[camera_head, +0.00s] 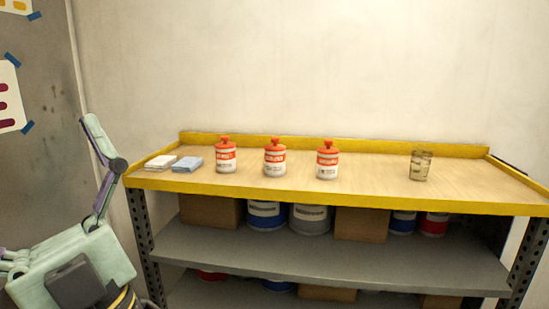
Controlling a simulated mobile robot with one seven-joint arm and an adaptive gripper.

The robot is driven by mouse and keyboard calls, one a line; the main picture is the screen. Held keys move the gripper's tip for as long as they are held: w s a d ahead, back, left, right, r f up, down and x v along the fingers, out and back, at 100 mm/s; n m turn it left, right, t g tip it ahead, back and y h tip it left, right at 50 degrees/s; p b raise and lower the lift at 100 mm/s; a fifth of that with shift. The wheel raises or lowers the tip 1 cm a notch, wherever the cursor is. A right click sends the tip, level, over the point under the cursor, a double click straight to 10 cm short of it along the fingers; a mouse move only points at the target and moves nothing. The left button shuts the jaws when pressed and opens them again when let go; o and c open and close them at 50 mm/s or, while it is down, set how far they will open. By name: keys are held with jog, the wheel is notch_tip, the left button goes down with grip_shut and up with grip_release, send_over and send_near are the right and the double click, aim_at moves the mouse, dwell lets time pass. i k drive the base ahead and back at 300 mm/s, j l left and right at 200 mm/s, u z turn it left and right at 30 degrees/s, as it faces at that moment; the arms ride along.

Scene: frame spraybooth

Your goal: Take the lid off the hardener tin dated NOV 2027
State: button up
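Three similar white tins with red-orange bands and red-orange knobbed lids stand upright in a row on the workbench: the left tin (226,158), the middle tin (275,160) and the right tin (327,163). Each has its lid on. Their labels are too small to read, so I cannot tell which is dated NOV 2027. My gripper (100,170) is at the left of the picture, left of the bench and apart from the tins. One grey-green finger points up; the other finger is not clearly seen. Nothing shows held in it.
The wooden workbench (380,185) has a yellow rim, raised at the back. A white folded cloth (160,162) and a blue one (188,165) lie left of the tins. A glass jar (420,165) stands at right.

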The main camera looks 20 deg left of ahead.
aim_at(274, 146)
jog(key=i+j+z, duration=0.6)
jog(key=i, duration=0.15)
jog(key=i+j, duration=0.15)
jog(key=j, duration=0.15)
jog(key=i+j, duration=0.15)
jog(key=j, duration=0.15)
jog(key=i+j, duration=0.1)
jog(key=j, duration=0.2)
